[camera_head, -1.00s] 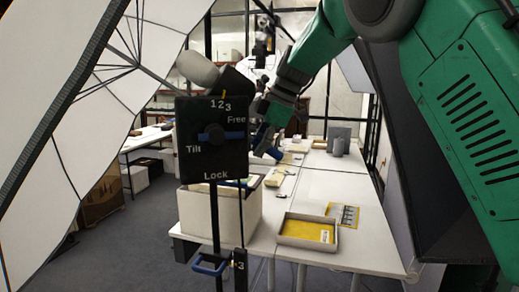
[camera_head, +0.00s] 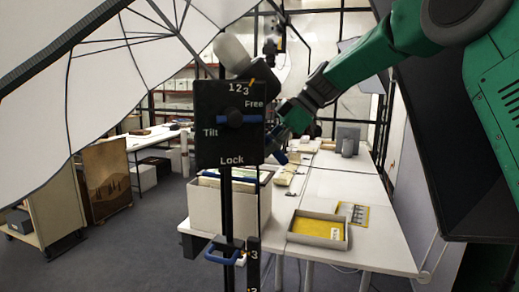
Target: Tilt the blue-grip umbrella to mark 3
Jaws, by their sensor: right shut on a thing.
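The white umbrella (camera_head: 110,82) with dark ribs fills the upper left and leans over. A black panel (camera_head: 212,150) stands in front of its pole, marked 1 2 3, Free, Tilt and Lock. An orange pointer (camera_head: 251,83) shows just beside the 3. A blue knob bar (camera_head: 228,120) lies level across the panel, its left end toward Tilt. My right gripper (camera_head: 281,142) is at the panel's right edge, shut on a blue grip (camera_head: 280,157); the panel hides part of the contact. A lower blue handle (camera_head: 222,252) is on the pole. My left gripper is out of view.
A white box of folders (camera_head: 225,209) stands on the long white table (camera_head: 375,235) behind the pole. A shallow tray with a yellow sheet (camera_head: 318,229) lies right of it. A cart (camera_head: 52,205) and brown picture panel (camera_head: 107,180) stand left. Floor between is clear.

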